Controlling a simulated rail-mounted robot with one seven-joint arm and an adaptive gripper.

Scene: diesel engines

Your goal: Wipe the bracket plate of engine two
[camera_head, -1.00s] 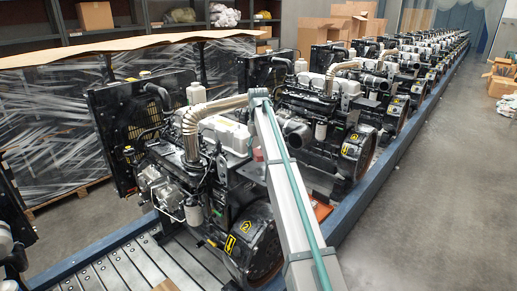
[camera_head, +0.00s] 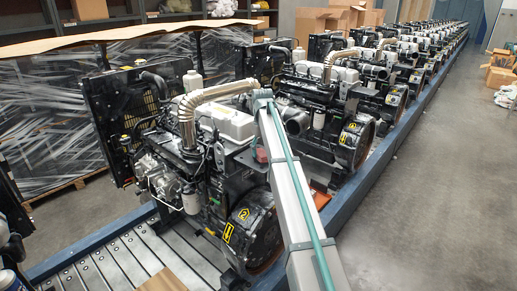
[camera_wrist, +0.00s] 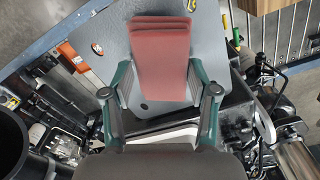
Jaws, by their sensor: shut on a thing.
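The engine marked with a yellow 2 (camera_head: 238,222) stands at the front of the row in the head view, partly behind my arm. In the wrist view my gripper (camera_wrist: 161,92) is shut on a folded red cloth (camera_wrist: 161,62), which sticks out beyond the fingers. A bit of red, probably the cloth, shows beside my arm in the head view (camera_head: 261,155); the fingers are hidden there.
An orange-red part (camera_wrist: 72,56) lies beside the plate. The blue rail (camera_head: 375,165) runs along the engine row, with clear floor (camera_head: 440,200) to its right. Wrapped pallets (camera_head: 55,115) stand at the left, and cardboard boxes (camera_head: 330,18) at the back.

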